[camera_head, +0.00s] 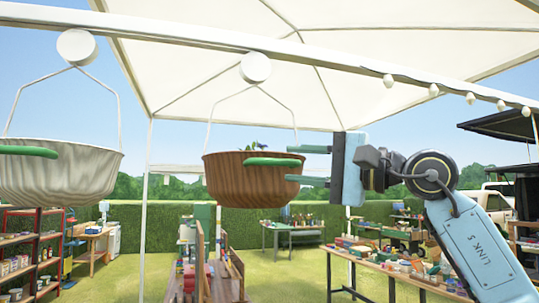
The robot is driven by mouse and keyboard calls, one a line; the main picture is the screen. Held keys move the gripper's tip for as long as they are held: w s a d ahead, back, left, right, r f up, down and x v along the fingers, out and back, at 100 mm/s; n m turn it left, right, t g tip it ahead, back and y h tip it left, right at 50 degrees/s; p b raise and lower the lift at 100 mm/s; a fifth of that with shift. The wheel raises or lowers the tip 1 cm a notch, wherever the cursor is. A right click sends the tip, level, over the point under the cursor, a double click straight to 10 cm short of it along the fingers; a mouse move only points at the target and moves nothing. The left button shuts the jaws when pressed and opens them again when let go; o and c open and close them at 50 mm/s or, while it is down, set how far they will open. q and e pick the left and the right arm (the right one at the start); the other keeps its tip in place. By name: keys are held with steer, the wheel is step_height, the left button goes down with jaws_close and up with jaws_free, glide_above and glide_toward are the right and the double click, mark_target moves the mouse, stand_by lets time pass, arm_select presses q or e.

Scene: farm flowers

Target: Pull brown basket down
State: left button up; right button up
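The brown basket (240,184) hangs in the middle of the head view from a white wire hanger (293,112) below a round white fitting (255,67). A green handle (273,161) sticks out from its upper side, and some greenery shows just above its rim. My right gripper (291,164) comes in from the right. Its two teal fingers are apart, one above and one below the handle's height at the basket's right edge. I cannot tell whether they touch the basket. My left gripper is out of view.
A whitish basket (60,180) with a green handle hangs at the left. A metal beam (190,39) crosses above under a canopy. Below are a loaded work table (385,268), another table (291,228) and a red shelf (38,250). Open grass lies between them.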

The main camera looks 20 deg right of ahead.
mark_target(284, 163)
steer(key=p+x, duration=0.1)
steer(key=x, duration=0.5)
steer(key=shift+a, duration=0.1)
jaws_close()
